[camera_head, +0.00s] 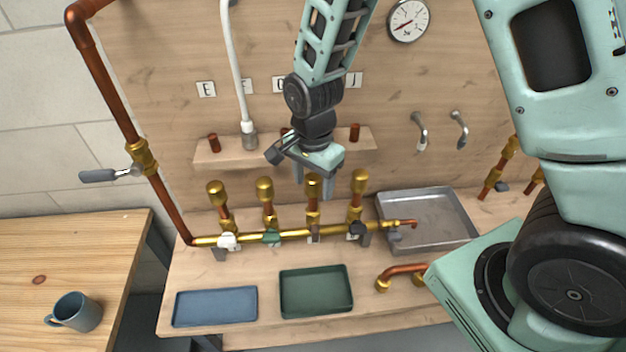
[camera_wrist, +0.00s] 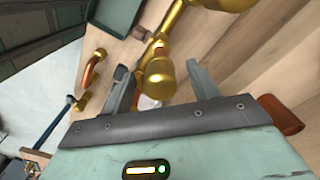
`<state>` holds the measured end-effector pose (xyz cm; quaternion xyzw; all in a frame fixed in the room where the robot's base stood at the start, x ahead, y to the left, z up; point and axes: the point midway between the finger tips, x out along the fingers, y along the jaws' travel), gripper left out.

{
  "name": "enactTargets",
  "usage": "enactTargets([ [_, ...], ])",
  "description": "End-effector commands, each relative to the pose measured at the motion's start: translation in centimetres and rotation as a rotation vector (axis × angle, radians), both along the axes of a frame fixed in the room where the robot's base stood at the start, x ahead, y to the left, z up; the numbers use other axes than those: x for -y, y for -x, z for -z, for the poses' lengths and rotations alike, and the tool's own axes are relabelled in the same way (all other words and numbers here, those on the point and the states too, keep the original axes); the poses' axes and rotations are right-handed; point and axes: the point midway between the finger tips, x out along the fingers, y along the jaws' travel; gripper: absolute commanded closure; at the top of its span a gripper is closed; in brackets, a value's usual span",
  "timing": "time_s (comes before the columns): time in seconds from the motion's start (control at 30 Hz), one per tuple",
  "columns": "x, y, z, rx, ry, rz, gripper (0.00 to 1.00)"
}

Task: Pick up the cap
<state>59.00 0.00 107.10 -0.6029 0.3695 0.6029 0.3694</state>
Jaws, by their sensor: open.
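Several brass caps stand in a row on upright stubs of a brass manifold (camera_head: 290,235). From left to right they are the first cap (camera_head: 216,187), second cap (camera_head: 265,186), third cap (camera_head: 313,186) and fourth cap (camera_head: 360,181). My gripper (camera_head: 313,186) is open and points down at the third cap, with one finger on each side. The wrist view shows a brass cap (camera_wrist: 160,78) between the two spread fingers (camera_wrist: 158,72), with no visible grip on it. Whether a finger touches it, I cannot tell. Another brass cap shows partly at the top edge.
A wooden shelf (camera_head: 230,153) with copper stubs is behind the caps, and a white hose (camera_head: 236,70) hangs at left. A blue tray (camera_head: 215,306), a green tray (camera_head: 317,291) and a metal basin (camera_head: 440,215) sit on the bench. A mug (camera_head: 76,312) stands on the left table.

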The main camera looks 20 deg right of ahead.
Motion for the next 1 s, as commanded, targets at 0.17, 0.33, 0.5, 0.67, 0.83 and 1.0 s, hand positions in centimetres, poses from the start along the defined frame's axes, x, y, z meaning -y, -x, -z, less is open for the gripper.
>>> enactTargets([
  [0.17,0.0,0.0,0.0,0.0,0.0,0.0,0.83],
  [0.33,0.0,0.0,0.0,0.0,0.0,0.0,0.88],
  [0.5,0.0,-0.1,-0.2,0.002,-0.001,0.0,0.88],
  [0.67,-0.1,-0.1,-1.8,0.005,-0.001,0.0,0.88],
  [0.83,-0.1,-0.2,-5.0,0.008,-0.003,-0.001,0.88],
  [1.0,0.0,-0.1,-8.0,0.006,-0.002,0.0,0.88],
])
